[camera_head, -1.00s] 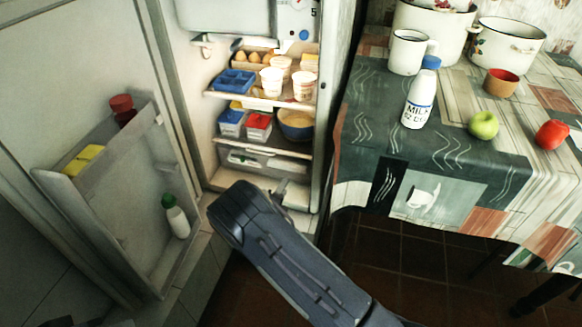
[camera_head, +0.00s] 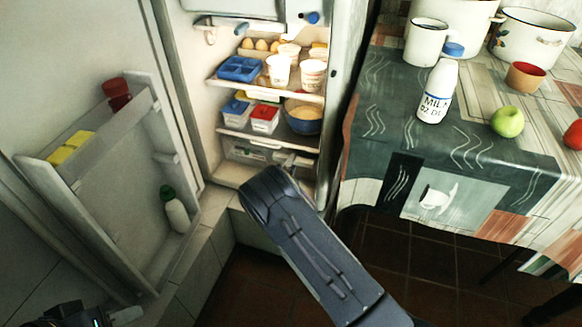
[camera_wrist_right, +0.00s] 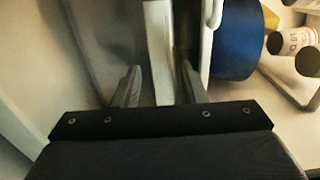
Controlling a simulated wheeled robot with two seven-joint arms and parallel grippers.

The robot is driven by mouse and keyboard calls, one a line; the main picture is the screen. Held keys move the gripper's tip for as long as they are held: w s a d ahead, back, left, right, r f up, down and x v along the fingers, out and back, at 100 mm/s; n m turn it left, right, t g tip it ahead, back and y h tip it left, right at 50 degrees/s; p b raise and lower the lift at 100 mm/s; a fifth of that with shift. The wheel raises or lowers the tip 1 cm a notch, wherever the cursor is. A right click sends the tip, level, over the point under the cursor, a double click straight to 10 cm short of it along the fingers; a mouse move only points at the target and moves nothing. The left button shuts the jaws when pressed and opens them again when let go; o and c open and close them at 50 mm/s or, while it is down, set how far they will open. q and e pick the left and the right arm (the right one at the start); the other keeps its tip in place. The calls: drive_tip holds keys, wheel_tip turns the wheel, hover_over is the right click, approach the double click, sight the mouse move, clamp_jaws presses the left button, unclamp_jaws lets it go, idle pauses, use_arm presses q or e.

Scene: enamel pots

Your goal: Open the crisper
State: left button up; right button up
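The crisper (camera_head: 248,153) is the low clear-fronted drawer at the bottom of the open fridge, under the lowest shelf. It looks closed. My right forearm reaches to it from the lower right and hides part of the fridge bottom; a small part of my right gripper (camera_head: 296,160) shows in front of the drawer. In the right wrist view my right gripper (camera_wrist_right: 160,80) is open, its fingers on either side of a white bar (camera_wrist_right: 158,45), probably the crisper's handle. Whether they touch it is unclear. A dark part of my left arm shows at the lower left corner; its fingers are not clear.
The fridge door (camera_head: 125,190) stands open at left, with a green-capped bottle (camera_head: 176,213). A blue bowl (camera_head: 303,120) sits on the shelf above the crisper, also in the wrist view (camera_wrist_right: 237,40). A table with a milk bottle (camera_head: 437,95) stands at right.

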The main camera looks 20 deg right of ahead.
drive_tip(key=shift+c, duration=0.2)
clamp_jaws()
drive_tip(key=shift+s, duration=0.1)
drive_tip(key=shift+s+a, duration=0.35)
drive_tip(key=shift+s, duration=0.05)
drive_tip(key=p+v, duration=0.4)
drive_tip(key=v, duration=1.4)
drive_tip(key=shift+p, duration=0.4)
drive_tip(key=shift+f, duration=0.2)
drive_tip(key=shift+c, duration=0.2)
unclamp_jaws()
drive_tip(key=shift+o, duration=0.4)
drive_tip(key=shift+r, duration=0.1)
